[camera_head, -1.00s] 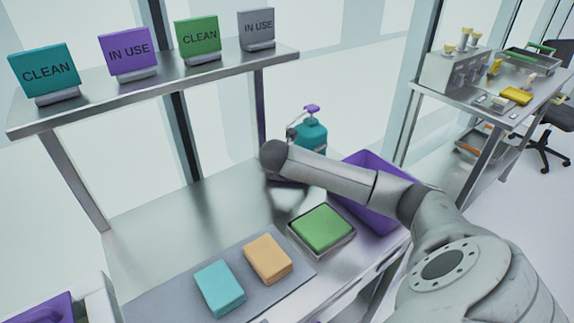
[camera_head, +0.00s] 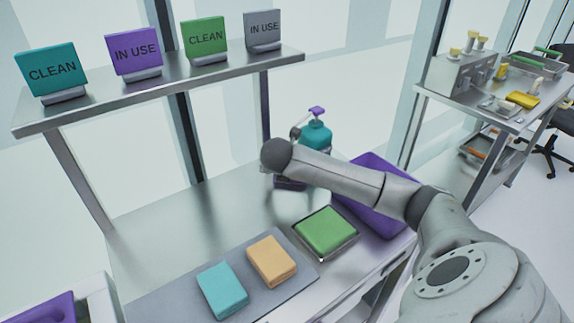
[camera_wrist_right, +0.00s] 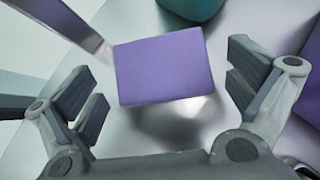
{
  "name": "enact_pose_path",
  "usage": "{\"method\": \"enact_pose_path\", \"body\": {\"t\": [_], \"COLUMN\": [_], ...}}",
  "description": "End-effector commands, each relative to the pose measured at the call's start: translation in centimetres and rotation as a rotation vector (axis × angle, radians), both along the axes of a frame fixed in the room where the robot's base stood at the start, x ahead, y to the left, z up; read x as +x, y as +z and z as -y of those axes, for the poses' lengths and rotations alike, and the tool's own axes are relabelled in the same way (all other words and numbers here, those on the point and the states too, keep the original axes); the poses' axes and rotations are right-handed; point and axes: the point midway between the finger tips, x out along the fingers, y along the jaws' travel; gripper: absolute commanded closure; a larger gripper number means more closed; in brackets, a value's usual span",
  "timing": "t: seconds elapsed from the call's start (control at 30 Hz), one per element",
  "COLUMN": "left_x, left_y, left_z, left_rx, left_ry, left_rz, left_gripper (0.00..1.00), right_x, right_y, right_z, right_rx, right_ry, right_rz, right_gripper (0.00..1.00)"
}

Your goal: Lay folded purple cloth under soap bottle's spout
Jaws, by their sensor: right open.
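The folded purple cloth (camera_wrist_right: 163,66) lies flat and squared in the right wrist view, with a dark shadow beside its near edge. In the head view, a part of the cloth (camera_head: 290,184) shows below my arm, just in front of the teal soap bottle (camera_head: 315,137). The bottle has a purple pump top (camera_head: 317,111); its lower part is hidden by my arm. The bottle's teal side (camera_wrist_right: 192,8) shows at the wrist view's top edge, beyond the cloth. My right gripper (camera_wrist_right: 165,90) is open, its fingers apart on either side of the cloth without visible contact. My left gripper is out of view.
Teal (camera_head: 222,289) and orange (camera_head: 271,260) cloths lie on a grey mat (camera_head: 190,297). A shelf (camera_head: 165,88) with label signs stands above the counter, whose left middle is clear.

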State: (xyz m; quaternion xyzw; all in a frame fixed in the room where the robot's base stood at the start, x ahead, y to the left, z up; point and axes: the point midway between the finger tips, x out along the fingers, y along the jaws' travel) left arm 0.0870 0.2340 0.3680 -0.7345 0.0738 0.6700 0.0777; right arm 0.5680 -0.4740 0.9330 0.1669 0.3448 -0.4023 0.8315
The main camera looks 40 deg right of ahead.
Motion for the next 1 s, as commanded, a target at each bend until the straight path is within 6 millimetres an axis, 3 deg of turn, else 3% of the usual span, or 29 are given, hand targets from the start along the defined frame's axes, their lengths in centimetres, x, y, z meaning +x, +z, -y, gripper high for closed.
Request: {"method": "enact_pose_path", "body": {"t": [0.43,1.0], "left_x": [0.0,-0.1], "left_y": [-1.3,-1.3], "left_z": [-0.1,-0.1], "left_rx": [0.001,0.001], "left_ry": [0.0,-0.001], "left_rz": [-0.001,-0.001], "left_gripper": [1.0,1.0], "right_x": [-3.4,-3.9], "right_y": [5.7,6.4], "right_z": [-4.5,-5.0], "right_rx": [0.001,0.0], "right_ry": [0.001,0.0], "right_rz": [0.003,0.0], "right_gripper": [0.0,0.0]}}
